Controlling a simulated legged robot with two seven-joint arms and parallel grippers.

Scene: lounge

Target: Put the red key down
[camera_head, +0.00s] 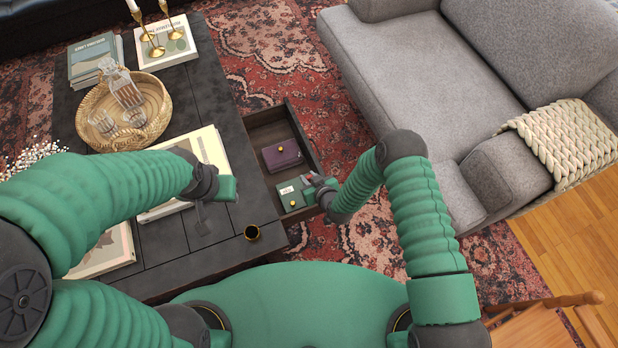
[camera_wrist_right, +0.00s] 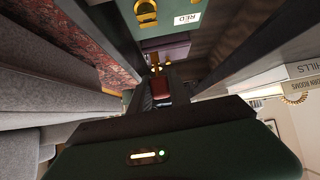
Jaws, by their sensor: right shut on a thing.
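My right gripper (camera_head: 315,184) is at the open drawer (camera_head: 311,146) of the dark coffee table, over its near end. In the right wrist view the gripper (camera_wrist_right: 160,84) is shut on the red key (camera_wrist_right: 161,91). The key's red part sits between the fingers, and a gold part shows just beyond it. A green box (camera_head: 290,195) lies in the drawer beside the gripper; its label reads RED in the right wrist view (camera_wrist_right: 186,19). A purple box (camera_head: 282,155) lies farther back. My left gripper (camera_head: 205,209) is over the table; its finger opening is unclear.
A grey sofa (camera_head: 410,75) stands to the right. Patterned rug (camera_head: 270,45) lies between.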

